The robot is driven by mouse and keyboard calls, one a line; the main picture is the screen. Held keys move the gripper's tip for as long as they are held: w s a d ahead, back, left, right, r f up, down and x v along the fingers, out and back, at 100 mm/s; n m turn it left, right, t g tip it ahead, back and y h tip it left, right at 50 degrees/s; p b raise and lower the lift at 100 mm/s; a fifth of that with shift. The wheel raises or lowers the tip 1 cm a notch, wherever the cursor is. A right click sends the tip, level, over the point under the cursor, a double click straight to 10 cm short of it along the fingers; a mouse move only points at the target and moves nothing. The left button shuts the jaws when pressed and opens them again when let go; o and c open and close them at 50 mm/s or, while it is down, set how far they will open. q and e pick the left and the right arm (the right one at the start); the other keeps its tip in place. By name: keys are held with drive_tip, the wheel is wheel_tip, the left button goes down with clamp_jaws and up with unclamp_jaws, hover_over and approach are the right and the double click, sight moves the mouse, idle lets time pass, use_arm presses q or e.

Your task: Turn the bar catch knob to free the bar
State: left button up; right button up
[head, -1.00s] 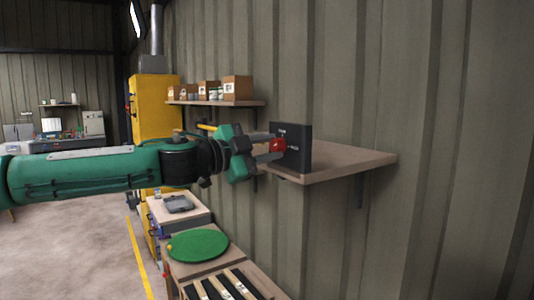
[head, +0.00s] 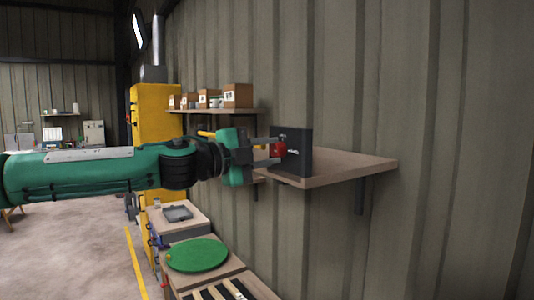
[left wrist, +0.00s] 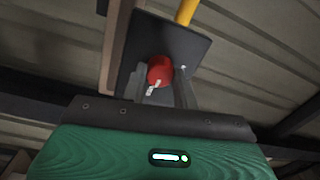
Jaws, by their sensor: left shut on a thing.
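The bar catch knob (head: 279,148) is red and sits on the front face of a dark upright panel (head: 299,152) on a wall shelf. My left gripper (head: 275,151) reaches it from the left, with its fingers shut on the knob. In the left wrist view the red knob (left wrist: 160,71) shows between the fingers, with a pale pointer mark on it, in front of the dark panel (left wrist: 185,50). A yellow bar (left wrist: 187,11) stands out past the panel's edge there. Part of a yellow bar (head: 207,133) shows behind my gripper in the head view. My right gripper is not in view.
The panel stands on a wooden wall shelf (head: 350,168) with a bracket below. Another shelf with cardboard boxes (head: 237,96) is farther back, beside a yellow cabinet (head: 155,110). Below are benches, one with a green disc (head: 197,255). Floor at left is open.

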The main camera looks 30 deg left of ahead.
use_arm(q)
drive_tip(key=o, duration=1)
drive_tip(key=shift+c, duration=0.2)
drive_tip(key=shift+b+v, duration=0.45)
drive_tip(key=shift+v, duration=0.95)
drive_tip(key=b+v, duration=0.4)
drive_tip(key=v, duration=0.7)
